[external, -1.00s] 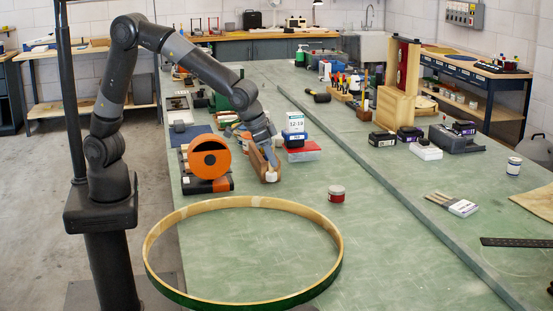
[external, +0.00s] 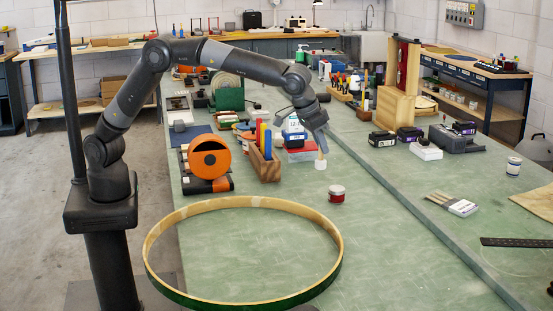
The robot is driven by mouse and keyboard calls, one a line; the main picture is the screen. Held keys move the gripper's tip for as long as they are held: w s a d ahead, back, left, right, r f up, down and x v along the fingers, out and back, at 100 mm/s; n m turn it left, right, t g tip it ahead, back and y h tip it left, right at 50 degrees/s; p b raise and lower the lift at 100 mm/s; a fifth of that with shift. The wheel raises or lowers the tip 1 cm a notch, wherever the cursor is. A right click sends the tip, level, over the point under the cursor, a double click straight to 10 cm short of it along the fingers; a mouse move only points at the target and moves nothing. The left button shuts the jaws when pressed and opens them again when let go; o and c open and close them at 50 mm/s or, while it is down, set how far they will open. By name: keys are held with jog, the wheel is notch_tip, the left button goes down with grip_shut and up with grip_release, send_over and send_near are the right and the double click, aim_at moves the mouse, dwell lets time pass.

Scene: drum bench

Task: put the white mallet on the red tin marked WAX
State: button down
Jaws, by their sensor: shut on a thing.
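The white mallet (external: 320,164) hangs head down below my gripper (external: 321,148), which is shut on its pale handle. The mallet is right of the wooden tool block and appears to be above the bench; its exact height is hard to tell. A small red tin (external: 336,197) with a pale lid stands upright on the green bench, nearer the camera and slightly right of the mallet. Its marking is too small to read. The mallet and tin are apart.
A wooden block (external: 265,166) with coloured tools stands left of the mallet. A red box (external: 302,155) lies behind. A large drum hoop (external: 338,262) lies in front. An orange round-faced device (external: 209,160) stands left.

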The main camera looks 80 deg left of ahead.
jog(key=shift+w+a+f, duration=1.2)
jog(key=shift+w+f, duration=0.25)
jog(key=shift+f, duration=0.35)
jog(key=shift+w+a+f, duration=1.25)
jog(key=shift+w+f, duration=0.2)
jog(key=shift+f, duration=0.35)
jog(key=shift+w+a+f, duration=1.2)
jog(key=shift+w+f, duration=0.25)
jog(key=shift+f, duration=0.35)
jog(key=shift+f, duration=0.1)
jog(key=c, duration=1.4)
grip_release()
jog(key=shift+o, duration=0.2)
